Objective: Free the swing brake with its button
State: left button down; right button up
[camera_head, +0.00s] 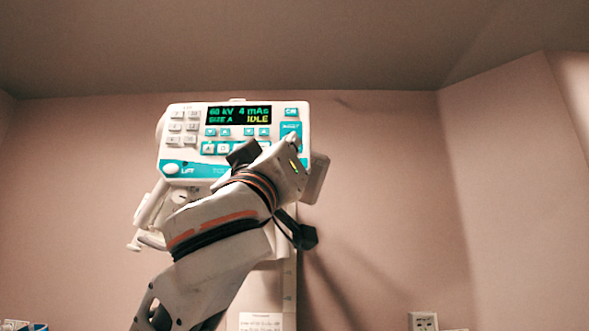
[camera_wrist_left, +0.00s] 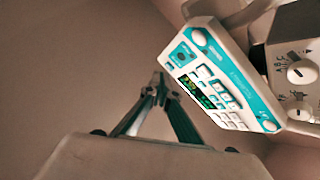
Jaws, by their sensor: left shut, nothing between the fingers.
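A white and teal control panel (camera_head: 199,153) hangs in front of the wall; its screen (camera_head: 238,115) reads 60 kV, 4 mAs, SIZE A, IDLE. A round white button (camera_head: 171,168) marked LIFT is at its lower left. In the left wrist view the panel (camera_wrist_left: 238,82) has a round white button (camera_wrist_left: 199,37) at one corner and another (camera_wrist_left: 270,125) at the far end; I cannot read their labels. My left gripper (camera_head: 293,141) is in front of the panel's right side. In the left wrist view its fingers (camera_wrist_left: 161,82) are shut and empty, close to the panel's edge; contact is unclear.
My left forearm covers the panel's lower right in the head view. A white housing with dials (camera_wrist_left: 299,72) sits beside the panel. A wall outlet (camera_head: 424,321) is low at right. The wall right of the panel is clear.

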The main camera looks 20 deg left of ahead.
pick_arm(q)
jog(key=w+a+p, duration=0.1)
jog(key=w+a, duration=0.1)
jog(key=w, duration=0.6)
jog(key=shift+w+a+p, duration=0.25)
jog(key=shift+w+p, duration=0.05)
jog(key=shift+w, duration=0.05)
dwell(0.8)
jog(key=shift+w+f, duration=0.1)
jog(key=shift+w, duration=0.05)
dwell(0.5)
jog(key=shift+w, duration=0.3)
